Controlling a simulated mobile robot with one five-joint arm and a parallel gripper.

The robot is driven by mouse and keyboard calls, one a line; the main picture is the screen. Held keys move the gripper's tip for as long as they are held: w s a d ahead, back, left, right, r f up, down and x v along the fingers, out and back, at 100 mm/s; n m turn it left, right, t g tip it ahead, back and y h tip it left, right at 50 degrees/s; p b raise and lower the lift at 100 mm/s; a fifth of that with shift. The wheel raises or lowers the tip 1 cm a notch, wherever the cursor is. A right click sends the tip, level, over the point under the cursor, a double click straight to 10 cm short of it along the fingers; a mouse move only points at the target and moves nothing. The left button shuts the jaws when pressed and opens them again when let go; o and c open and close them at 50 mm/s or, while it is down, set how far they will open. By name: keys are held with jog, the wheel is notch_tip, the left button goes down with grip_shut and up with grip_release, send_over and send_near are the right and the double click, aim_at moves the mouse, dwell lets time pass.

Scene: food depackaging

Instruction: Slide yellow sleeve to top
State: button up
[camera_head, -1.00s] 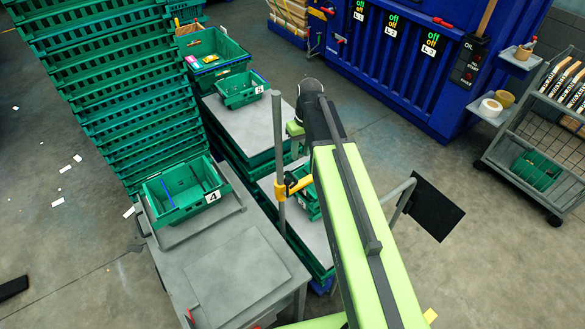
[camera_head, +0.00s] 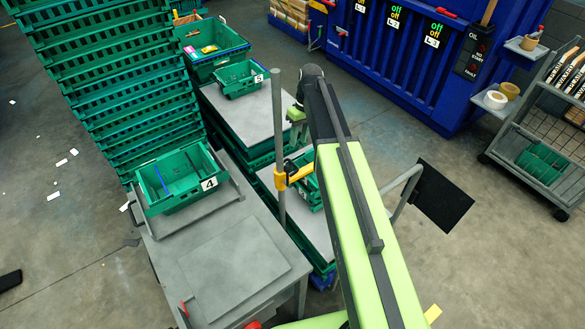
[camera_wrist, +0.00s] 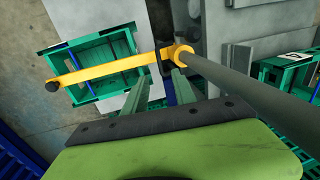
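The yellow sleeve (camera_head: 281,181) sits around an upright grey pole (camera_head: 278,120), well below its top end. A yellow bar with a dark end sticks out from it. In the wrist view the sleeve (camera_wrist: 182,53) and its bar (camera_wrist: 110,71) lie just beyond my gripper (camera_wrist: 167,74). My gripper's two green fingers are apart, with a small dark piece by the bar seen past the gap between the tips. The pole (camera_wrist: 250,92) passes to the right of the fingers. Whether the fingers touch the bar is unclear. In the head view my arm hides most of the gripper.
A grey table (camera_head: 235,270) bears a green crate marked 4 (camera_head: 180,205). Tall stacked green crates (camera_head: 110,80) stand behind it. Another small green crate (camera_head: 238,80) sits on a grey-topped stack. A black panel (camera_head: 442,195) stands right of my arm, with open floor beyond.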

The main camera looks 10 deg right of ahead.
aim_at(293, 164)
jog(key=f+b, duration=0.3)
jog(key=a+f+b, duration=0.1)
jog(key=f+b, duration=0.2)
jog(key=f, duration=0.1)
jog(key=f+b, duration=0.3)
jog(key=shift+s+a+f, duration=0.3)
jog(key=shift+s+f, duration=0.05)
jog(key=shift+r, duration=0.1)
jog(key=shift+c, duration=0.2)
grip_shut()
jog(key=shift+a, duration=0.1)
